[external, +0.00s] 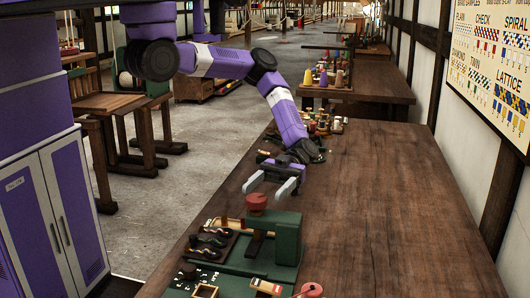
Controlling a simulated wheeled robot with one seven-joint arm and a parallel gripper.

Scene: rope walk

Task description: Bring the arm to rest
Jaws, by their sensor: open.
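My gripper (272,184) is at the end of my purple and white arm, above the left part of the long brown table (400,200). Its two light grey fingers are spread apart and nothing shows between them. The arm reaches out from the left and bends downward over the table. I cannot tell the exact height of the fingers above the table.
A green board (225,262) with dark handled tools lies at the table's near left. Several small pieces (325,123) stand close behind my wrist. Another table (370,90) with coloured cones is farther back. The table's right side is clear. A pattern board (492,60) hangs on the right wall.

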